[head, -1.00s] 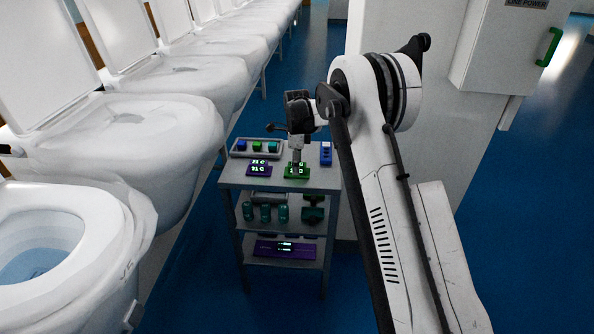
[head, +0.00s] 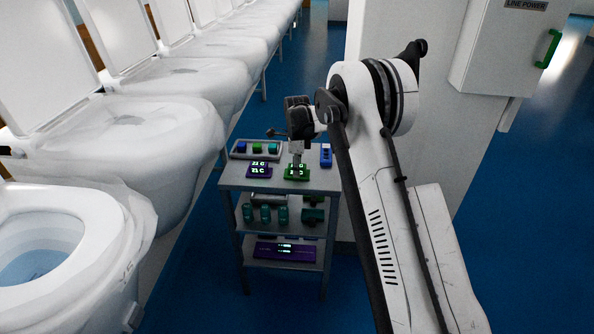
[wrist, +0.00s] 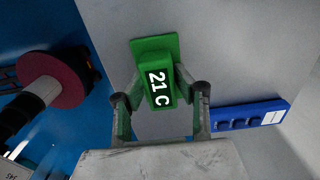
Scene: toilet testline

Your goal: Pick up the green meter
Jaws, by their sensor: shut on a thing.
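The green meter (head: 297,173) lies on the top shelf of the cart (head: 228,183), near its right front part. In the wrist view the green meter (wrist: 155,75) has a raised block with a dark display reading "21 C" and a wider flat base. My gripper (wrist: 160,82) has a finger on each side of the raised block and is shut on it. In the head view my gripper (head: 297,163) points down at the meter and hides part of it. I cannot tell any gap between meter and shelf.
A purple meter (head: 259,170) lies left of the green one. A blue device (head: 326,154) stands to the right and shows in the wrist view (wrist: 238,119).

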